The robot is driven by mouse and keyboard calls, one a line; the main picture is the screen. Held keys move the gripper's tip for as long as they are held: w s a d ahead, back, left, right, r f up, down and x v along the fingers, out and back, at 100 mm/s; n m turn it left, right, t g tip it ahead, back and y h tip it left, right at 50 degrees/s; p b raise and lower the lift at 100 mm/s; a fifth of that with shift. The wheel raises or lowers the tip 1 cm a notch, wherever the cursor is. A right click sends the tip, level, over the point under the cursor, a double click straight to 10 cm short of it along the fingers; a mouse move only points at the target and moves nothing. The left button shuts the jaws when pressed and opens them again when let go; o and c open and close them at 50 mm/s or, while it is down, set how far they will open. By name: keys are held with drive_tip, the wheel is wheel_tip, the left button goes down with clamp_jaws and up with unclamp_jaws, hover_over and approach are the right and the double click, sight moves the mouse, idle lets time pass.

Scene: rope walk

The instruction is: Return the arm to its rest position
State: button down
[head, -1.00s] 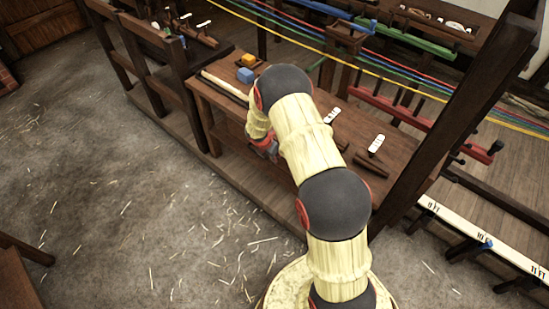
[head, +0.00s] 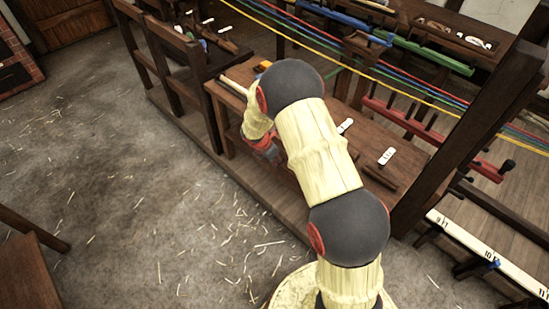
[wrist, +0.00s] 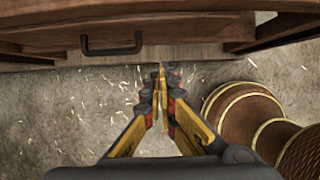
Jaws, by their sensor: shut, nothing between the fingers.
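My gripper (wrist: 162,85) shows in the wrist view with its yellow and dark fingers together at the tips and nothing between them. It points at the bare floor just in front of a wooden bench front. In the head view my arm, pale yellow with dark round joints, reaches toward the wooden workbench (head: 365,150) and bends down at its front left. Only a red and grey part near my wrist shows there; the fingertips are hidden in the head view.
In the wrist view a drawer front with a black handle (wrist: 111,45) is close above, and a ribbed brown round object (wrist: 245,115) stands right. Coloured ropes (head: 400,80) stretch behind the bench. A white marked rail (head: 485,250) lies right. Straw-strewn floor (head: 130,200) is open at left.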

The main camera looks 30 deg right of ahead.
drive_tip(key=shift+a+r, duration=0.1)
drive_tip(key=shift+r, duration=0.1)
drive_tip(key=s+a+r+m+g, duration=0.2)
drive_tip(key=s+r+m+g, duration=0.1)
drive_tip(key=s+m, duration=0.7)
drive_tip(key=s+a+r+m+t+y, duration=0.1)
drive_tip(key=s+a+r+m+t, duration=0.1)
drive_tip(key=s+a+r+m, duration=0.2)
drive_tip(key=s+a+r+m+t+y, duration=0.1)
drive_tip(key=s+a+r+m+t, duration=0.1)
drive_tip(key=s+r, duration=0.8)
drive_tip(key=s+a+r+m+t+y, duration=0.2)
drive_tip(key=s+a+r+m, duration=0.3)
drive_tip(key=r, duration=1.6)
drive_tip(key=s+a+t, duration=0.1)
drive_tip(key=s, duration=0.1)
drive_tip(key=shift+s+a+m, duration=0.2)
drive_tip(key=shift+s+m, duration=0.1)
drive_tip(key=shift+s, duration=0.1)
